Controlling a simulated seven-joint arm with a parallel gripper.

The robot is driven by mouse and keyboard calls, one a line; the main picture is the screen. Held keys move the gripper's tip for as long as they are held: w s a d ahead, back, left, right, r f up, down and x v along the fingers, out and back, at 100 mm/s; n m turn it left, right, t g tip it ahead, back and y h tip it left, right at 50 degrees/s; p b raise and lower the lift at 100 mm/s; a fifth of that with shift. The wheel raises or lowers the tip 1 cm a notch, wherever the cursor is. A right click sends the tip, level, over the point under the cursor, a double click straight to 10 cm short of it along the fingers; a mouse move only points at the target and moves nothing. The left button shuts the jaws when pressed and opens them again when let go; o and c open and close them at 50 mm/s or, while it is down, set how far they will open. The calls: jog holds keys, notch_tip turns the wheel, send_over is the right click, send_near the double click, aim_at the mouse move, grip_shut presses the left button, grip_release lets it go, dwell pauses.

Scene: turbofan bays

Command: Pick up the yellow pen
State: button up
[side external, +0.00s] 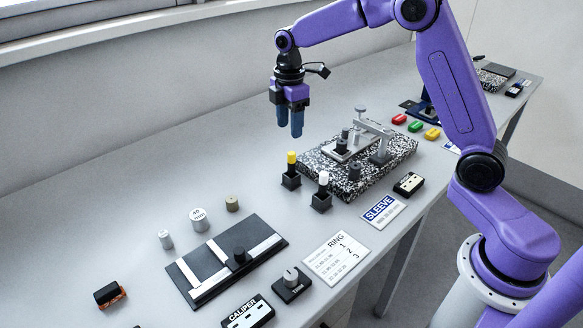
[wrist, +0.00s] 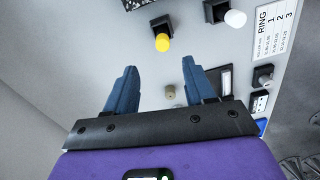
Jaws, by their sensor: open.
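The yellow pen (side external: 291,160) stands upright in a small black holder (side external: 291,181), with its yellow top showing. In the wrist view its yellow end (wrist: 162,43) shows beyond and between my fingertips, toward the top of the picture. My gripper (side external: 291,132) hangs above the table, over and slightly beyond the pen in the side view, with its blue fingers pointing down. In the wrist view my gripper (wrist: 159,68) has its fingers spread apart with nothing held between them. The lower part of the pen is hidden in its holder.
A white-topped pen (side external: 323,179) in a similar holder stands close to the right. A speckled block (side external: 397,155) with a metal fixture lies behind it. Several weights, including a brass cylinder (side external: 232,203), and a black tray (side external: 207,284) stand nearer the front. The table's left rear is clear.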

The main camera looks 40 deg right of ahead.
aim_at(291, 153)
notch_tip(291, 153, down, 6)
jog(key=shift+f, duration=0.2)
jog(key=shift+s+d+f, duration=0.1)
jog(key=shift+s+f, duration=0.05)
jog(key=shift+f, duration=1.2)
jog(key=shift+s+f, duration=0.1)
jog(key=shift+f, duration=1.25)
grip_shut()
